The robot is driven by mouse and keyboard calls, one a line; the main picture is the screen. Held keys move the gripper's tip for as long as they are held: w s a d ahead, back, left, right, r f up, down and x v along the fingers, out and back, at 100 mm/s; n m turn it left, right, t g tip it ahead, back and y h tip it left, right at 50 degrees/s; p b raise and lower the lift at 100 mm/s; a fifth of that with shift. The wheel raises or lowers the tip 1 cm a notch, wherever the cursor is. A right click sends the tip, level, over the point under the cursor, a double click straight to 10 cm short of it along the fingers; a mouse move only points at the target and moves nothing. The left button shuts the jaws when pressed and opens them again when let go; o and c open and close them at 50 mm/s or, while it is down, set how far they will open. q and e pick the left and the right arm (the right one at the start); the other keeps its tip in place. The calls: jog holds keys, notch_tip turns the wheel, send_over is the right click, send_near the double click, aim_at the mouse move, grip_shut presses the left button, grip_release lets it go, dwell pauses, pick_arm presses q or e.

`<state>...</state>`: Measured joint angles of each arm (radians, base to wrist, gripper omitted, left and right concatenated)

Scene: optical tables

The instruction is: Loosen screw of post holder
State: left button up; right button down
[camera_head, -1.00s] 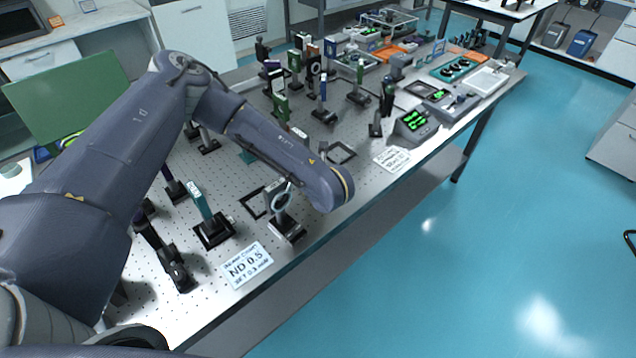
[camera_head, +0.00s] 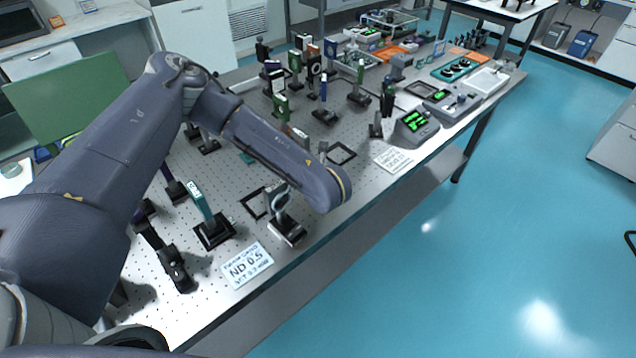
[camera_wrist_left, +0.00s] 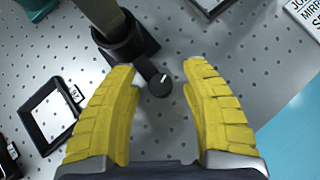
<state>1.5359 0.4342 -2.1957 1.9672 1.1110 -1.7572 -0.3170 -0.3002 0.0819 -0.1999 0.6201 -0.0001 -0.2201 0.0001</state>
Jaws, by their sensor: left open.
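In the left wrist view a black post holder (camera_wrist_left: 125,42) stands on the perforated table top, with a grey post in it. Its screw (camera_wrist_left: 160,85) is a black round knob with a pale mark, on a short arm sticking out from the holder. My left gripper (camera_wrist_left: 157,68) is open, its two yellow ribbed fingers on either side of the knob with a gap on both sides. Nothing is held. In the head view my left forearm covers this part of the table, and I cannot make out the fingertips or this holder. My right gripper is not in view.
A black square frame (camera_wrist_left: 50,115) lies left of the fingers. In the head view a green-topped post (camera_head: 202,205) and an ND 0.5 sign (camera_head: 247,265) are near the front edge. Several mounts crowd the far table. Blue floor (camera_head: 470,260) is clear at right.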

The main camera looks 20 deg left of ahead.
pick_arm(q)
jog(key=v, duration=1.2)
dwell(0.3)
jog(key=w+d+f+n+y, duration=0.1)
jog(key=d+f+n+y, duration=0.1)
jog(key=d+y, duration=0.3)
jog(key=w+d+f+n+y, duration=0.1)
jog(key=w+d+n+y, duration=0.1)
jog(key=d, duration=0.5)
jog(key=w+a+f+n+g, duration=0.1)
jog(key=a+f, duration=0.1)
jog(key=a, duration=0.3)
jog(key=w+a+f+n+g+y, duration=0.1)
jog(key=w+a+n, duration=0.1)
jog(key=a, duration=0.3)
jog(key=w+a+f+n+g+y, duration=0.1)
jog(key=a+f+n, duration=0.1)
jog(key=a, duration=0.3)
jog(key=shift+w+a+f, duration=0.15)
jog(key=shift+w+f, duration=0.15)
jog(key=shift+f, duration=0.05)
